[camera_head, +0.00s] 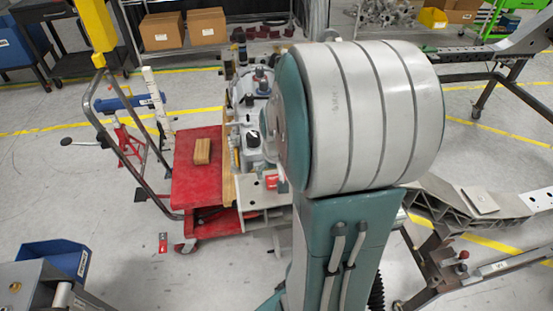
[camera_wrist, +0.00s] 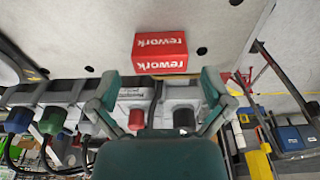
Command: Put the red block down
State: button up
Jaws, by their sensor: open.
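The red block (camera_wrist: 160,52) bears the word "rework", upside down in the wrist view. It rests on a pale metal plate (camera_wrist: 95,50) with dark holes. My gripper (camera_wrist: 160,82) is open, its two green fingers spread apart. The block lies just beyond the fingertips, between them sideways in the picture, with no finger touching it. In the head view the red block (camera_head: 271,182) sits on the light plate of the fixture, left of my arm. My gripper is hidden behind my arm there.
A red cart (camera_head: 190,185) with a brown block (camera_head: 202,151) stands left of the fixture. A blue bin (camera_head: 55,256) is at lower left. Red and dark knobs (camera_wrist: 137,119) stand close to my fingers. A metal frame (camera_head: 470,205) is at right.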

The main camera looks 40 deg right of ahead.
notch_tip(320, 180, up, 10)
jog(key=s+a+f, duration=0.1)
jog(key=s+a+r+n+t, duration=0.2)
jog(key=s+a+r+n, duration=0.1)
jog(key=a, duration=0.6)
jog(key=s+a+r+n+t+y, duration=0.1)
jog(key=s+a+r+n+t, duration=0.1)
jog(key=a, duration=0.8)
jog(key=shift+s+r+n, duration=0.6)
jog(key=shift+s+r, duration=0.25)
jog(key=shift+s, duration=0.25)
jog(key=shift+a, duration=0.25)
